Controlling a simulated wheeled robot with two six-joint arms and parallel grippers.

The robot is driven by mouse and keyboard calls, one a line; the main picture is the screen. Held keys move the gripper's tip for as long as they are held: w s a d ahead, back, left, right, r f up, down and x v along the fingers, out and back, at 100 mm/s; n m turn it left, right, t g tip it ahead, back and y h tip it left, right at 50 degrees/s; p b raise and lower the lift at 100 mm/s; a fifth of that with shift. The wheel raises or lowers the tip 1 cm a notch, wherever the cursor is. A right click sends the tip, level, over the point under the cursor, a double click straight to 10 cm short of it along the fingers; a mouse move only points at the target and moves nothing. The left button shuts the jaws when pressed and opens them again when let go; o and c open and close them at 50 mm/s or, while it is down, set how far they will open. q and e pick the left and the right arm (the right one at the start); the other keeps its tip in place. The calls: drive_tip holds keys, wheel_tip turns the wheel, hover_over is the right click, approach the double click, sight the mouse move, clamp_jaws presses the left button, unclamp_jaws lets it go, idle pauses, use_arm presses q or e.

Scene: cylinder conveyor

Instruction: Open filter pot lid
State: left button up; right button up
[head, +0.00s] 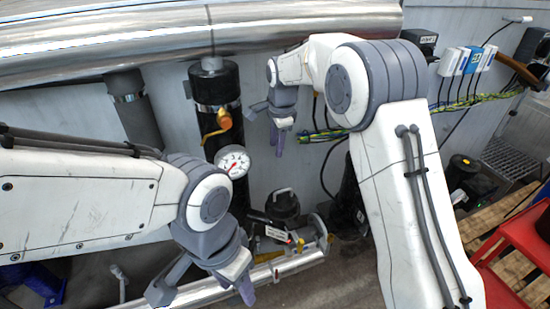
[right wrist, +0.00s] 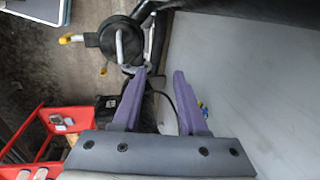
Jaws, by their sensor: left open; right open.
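The filter pot lid (head: 286,203) is black with a handle on top. It sits on the pot by the metal pipework, low in the middle of the head view. In the right wrist view a round black lid-like part (right wrist: 118,42) with a silver bar and yellow levers appears to be the same pot, beyond the fingertips. My right gripper (head: 266,128) is open and empty, above the lid and apart from it, by the wall. It also shows in the right wrist view (right wrist: 160,85). My left gripper (head: 205,287) is open and empty, low and to the left of the pot.
A black vertical pipe (head: 216,90) with a yellow valve handle (head: 217,125) and a round gauge (head: 234,162) stands behind. A large metal pipe (head: 130,38) runs across the top. A red stand (head: 515,262) is at right. Green-yellow cables (head: 480,103) cross the wall.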

drive_tip(key=shift+s+r, duration=0.15)
drive_tip(key=shift+r, duration=0.4)
